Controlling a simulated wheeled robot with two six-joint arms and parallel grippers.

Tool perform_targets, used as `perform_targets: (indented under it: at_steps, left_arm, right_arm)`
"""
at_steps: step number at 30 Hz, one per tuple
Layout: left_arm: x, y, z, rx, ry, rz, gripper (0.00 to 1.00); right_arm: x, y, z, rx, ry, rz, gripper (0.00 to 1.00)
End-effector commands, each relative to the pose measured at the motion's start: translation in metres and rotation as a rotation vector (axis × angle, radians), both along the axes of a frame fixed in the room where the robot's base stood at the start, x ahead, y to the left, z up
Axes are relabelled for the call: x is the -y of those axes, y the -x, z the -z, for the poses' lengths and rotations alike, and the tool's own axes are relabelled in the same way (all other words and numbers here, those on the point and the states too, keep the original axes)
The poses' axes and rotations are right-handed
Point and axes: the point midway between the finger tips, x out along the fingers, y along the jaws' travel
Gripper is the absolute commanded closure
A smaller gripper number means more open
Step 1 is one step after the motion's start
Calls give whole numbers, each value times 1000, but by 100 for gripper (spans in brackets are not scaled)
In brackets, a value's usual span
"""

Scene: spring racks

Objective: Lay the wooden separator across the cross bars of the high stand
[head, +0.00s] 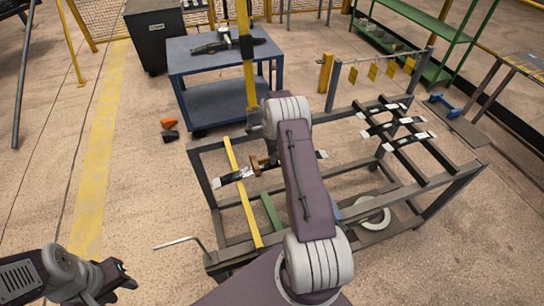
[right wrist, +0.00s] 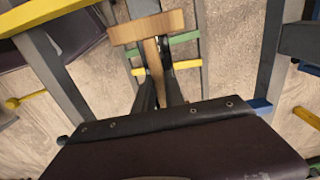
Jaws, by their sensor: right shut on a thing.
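The wooden separator (right wrist: 147,27) shows in the right wrist view as a flat brown bar with a narrower wooden stem towards my fingers. My right gripper (right wrist: 160,88) is shut on that stem between its two black fingers. In the head view the separator (head: 262,163) is a small brown piece beside my right arm, which hides most of the gripper. It appears over the left part of a dark metal stand (head: 199,180), near a dark spring with pale ends (head: 232,177); contact cannot be told. My left gripper (head: 122,278) is low at the left, away from the stand; its opening is unclear.
A yellow bar (head: 242,190) and green bar (head: 270,212) lie on the stand's left side. Several dark springs (head: 395,122) rest at its right. A white ring (head: 372,218) lies low inside. A blue cart (head: 222,62) stands behind. The left floor is mostly clear.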

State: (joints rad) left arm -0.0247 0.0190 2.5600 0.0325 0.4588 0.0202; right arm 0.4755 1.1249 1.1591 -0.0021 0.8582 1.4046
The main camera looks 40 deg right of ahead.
Motion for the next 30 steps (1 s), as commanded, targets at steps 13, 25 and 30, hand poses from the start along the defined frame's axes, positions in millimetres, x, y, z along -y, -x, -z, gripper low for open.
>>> perform_targets:
  at_steps: [13, 25, 30]
  left_arm:
    - [0, 0, 5, 0, 0, 0, 64]
    - [0, 0, 9, 0, 0, 0, 64]
    - [0, 0, 14, 0, 0, 0, 64]
  right_arm:
    - [0, 0, 7, 1, 0, 0, 61]
    - [1, -1, -11, 5, 3, 0, 61]
    - [1, -1, -50, 5, 3, 0, 61]
